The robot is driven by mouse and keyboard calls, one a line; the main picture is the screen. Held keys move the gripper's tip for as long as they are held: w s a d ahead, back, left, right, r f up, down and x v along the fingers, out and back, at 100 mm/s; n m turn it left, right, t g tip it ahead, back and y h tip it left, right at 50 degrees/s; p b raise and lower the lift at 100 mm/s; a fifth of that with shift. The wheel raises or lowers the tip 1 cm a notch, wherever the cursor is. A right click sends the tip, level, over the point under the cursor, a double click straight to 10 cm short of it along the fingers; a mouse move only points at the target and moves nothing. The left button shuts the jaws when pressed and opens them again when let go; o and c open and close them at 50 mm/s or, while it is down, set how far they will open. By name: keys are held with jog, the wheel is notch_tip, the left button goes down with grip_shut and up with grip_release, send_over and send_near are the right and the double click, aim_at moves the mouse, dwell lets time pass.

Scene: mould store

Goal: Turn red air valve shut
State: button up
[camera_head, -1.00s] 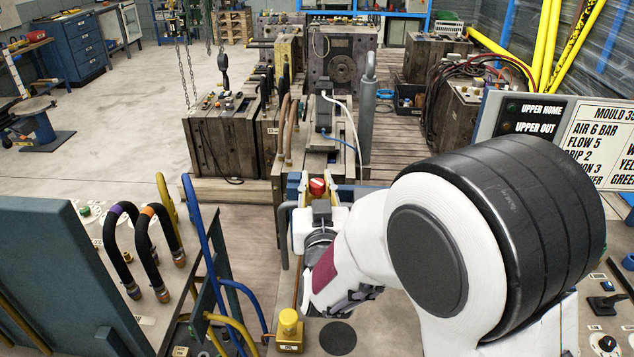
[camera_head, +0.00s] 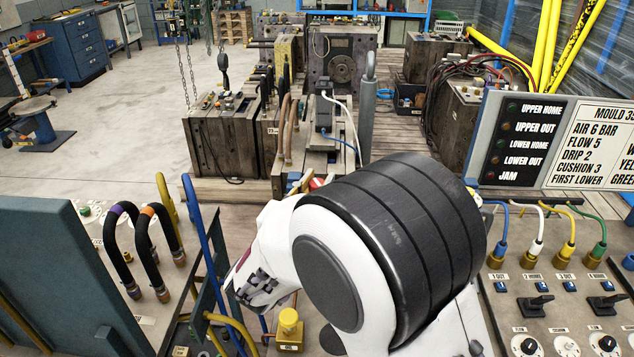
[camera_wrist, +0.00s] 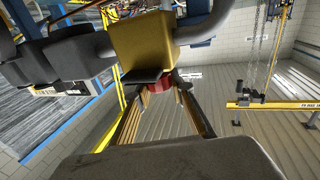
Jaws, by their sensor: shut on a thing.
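The red air valve (camera_head: 316,183) is almost wholly hidden behind my arm in the head view; only a sliver of red shows beside small blue and yellow parts. In the wrist view its red knob (camera_wrist: 160,88) sits below a yellow metal block (camera_wrist: 150,45). My gripper (camera_wrist: 160,82) has its dark fingertips on either side of the red knob and is shut on it. How far the knob is turned cannot be seen. In the head view the fingers are hidden behind my arm.
A yellow knob on a block (camera_head: 289,325) stands close below my wrist. Blue and yellow bent pipes (camera_head: 205,240) and black hoses (camera_head: 148,235) stand to the left. A lamp panel (camera_head: 495,145) and a switch desk (camera_head: 545,308) with coloured cables are to the right.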

jog(key=shift+m+g+h, duration=0.95)
jog(key=shift+m+h, duration=0.3)
jog(key=shift+h, duration=0.45)
jog(key=shift+m+g+h, duration=0.95)
jog(key=shift+m+h, duration=0.3)
jog(key=shift+h, duration=0.45)
jog(key=shift+m+g+h, duration=0.4)
jog(key=shift+h, duration=0.1)
jog(key=o, duration=1.1)
jog(key=shift+o, duration=0.2)
jog(key=v, duration=1.2)
